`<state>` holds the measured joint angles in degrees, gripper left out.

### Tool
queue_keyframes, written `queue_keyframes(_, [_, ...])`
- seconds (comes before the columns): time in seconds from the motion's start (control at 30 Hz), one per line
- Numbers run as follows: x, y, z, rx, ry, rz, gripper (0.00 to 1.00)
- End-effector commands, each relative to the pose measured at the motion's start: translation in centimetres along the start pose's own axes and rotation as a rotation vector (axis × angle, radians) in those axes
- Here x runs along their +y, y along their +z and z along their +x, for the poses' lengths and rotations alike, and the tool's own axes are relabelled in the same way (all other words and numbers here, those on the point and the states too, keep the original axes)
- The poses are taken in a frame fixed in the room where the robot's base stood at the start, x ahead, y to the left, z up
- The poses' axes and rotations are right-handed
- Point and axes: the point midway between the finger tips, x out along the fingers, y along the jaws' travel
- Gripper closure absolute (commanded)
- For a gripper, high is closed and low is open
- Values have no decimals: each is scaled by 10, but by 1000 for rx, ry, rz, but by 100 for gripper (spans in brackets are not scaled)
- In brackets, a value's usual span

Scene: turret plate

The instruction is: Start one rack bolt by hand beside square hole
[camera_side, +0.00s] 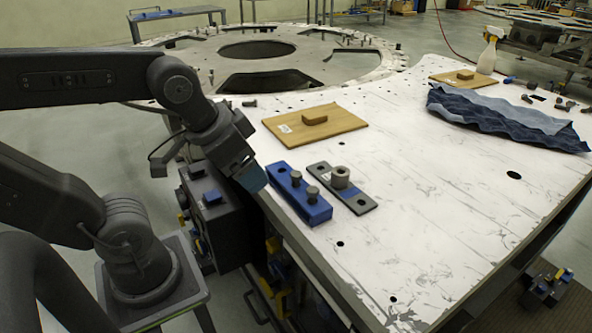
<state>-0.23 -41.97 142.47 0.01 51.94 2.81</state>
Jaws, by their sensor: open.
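My gripper (252,180) has blue fingertips and hangs just left of the blue rack, near the table's left edge. It is open, and nothing shows between the fingers. The blue rack (318,214) lies on the white plate and holds two grey bolts, one toward its middle (296,178) and one nearer its front end (312,194). A dark hole shows at the rack's far end. Right of the rack lies a grey strip (361,203) with a round grey collar (340,177) standing on it. I cannot tell which hole is the square one.
The white plate (430,220) has several small dark holes and clear room at its front right. A wooden board (345,122) with a brown block lies behind the rack. Crumpled blue cloth (500,115) and a spray bottle (489,52) are at far right. A large ring (310,66) stands behind.

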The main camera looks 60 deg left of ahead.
Motion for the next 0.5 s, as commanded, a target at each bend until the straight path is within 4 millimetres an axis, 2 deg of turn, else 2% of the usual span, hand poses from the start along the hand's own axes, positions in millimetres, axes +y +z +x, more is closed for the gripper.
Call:
queue_keyframes(0.03, [-2, -4, 1, -17, -2, 44, 29])
queue_keyframes(0.17, [-8, -21, 6, -83, 4, 275, 41])
queue_keyframes(0.33, [-20, -48, 19, -189, 56, 676, 57])
queue_keyframes(0.5, [-35, -74, 39, -275, 160, 1076, 57])
